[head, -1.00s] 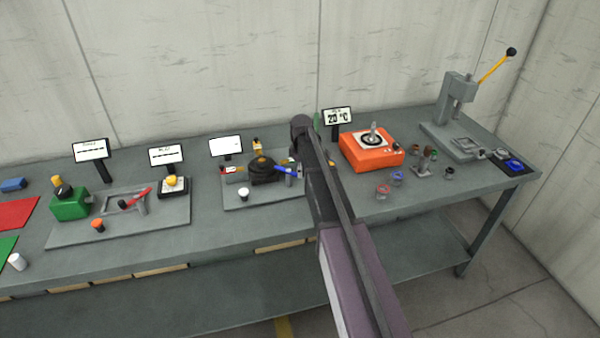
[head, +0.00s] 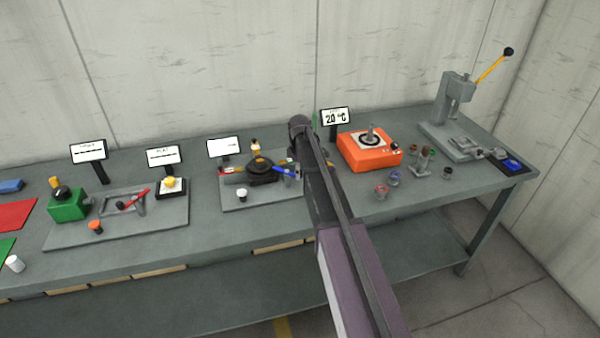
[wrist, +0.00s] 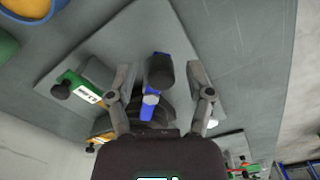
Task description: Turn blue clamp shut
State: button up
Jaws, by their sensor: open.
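The blue clamp (head: 284,170) sticks out on the right side of a dark round fixture (head: 262,179) on a grey plate. In the wrist view the blue clamp (wrist: 150,106) lies between my fingers, with a dark cylindrical end piece (wrist: 160,72) and a bit of blue beyond it. My gripper (wrist: 161,80) is open, one finger on either side of the clamp. A gap shows on both sides; I cannot tell whether either finger touches it. In the head view my arm hides the fingertips.
A green part with a white label (wrist: 84,91) is left of my fingers in the wrist view. A white-topped knob (head: 242,192) stands on the plate's front. An orange hotplate (head: 368,151) and small jars stand to the right. A display (head: 224,148) stands behind the fixture.

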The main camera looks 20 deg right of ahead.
jog(key=shift+s+a+m, duration=0.1)
jog(key=shift+s+m, duration=0.05)
jog(key=shift+m, duration=0.15)
